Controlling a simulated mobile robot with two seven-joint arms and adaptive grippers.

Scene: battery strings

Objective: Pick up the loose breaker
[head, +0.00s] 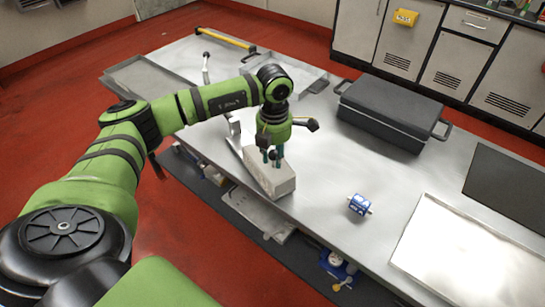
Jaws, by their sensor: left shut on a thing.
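My left gripper (273,157) points down at the table's near edge. Its fingers are shut on the top of a pale grey block (283,184), which looks like the breaker, though no markings on it can be read. The block is at the near edge of the steel table (320,195); whether it touches the top cannot be told. A small blue and white part (359,205) with metal ends lies apart on the table to the right. My right gripper is not in view.
A dark lidded case (390,112) with side handles stands behind to the right. A bright tray (470,255) and a dark panel (510,188) lie at the right. A yellow-handled bar (225,38) lies at the far left. Items sit on a lower shelf (257,213).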

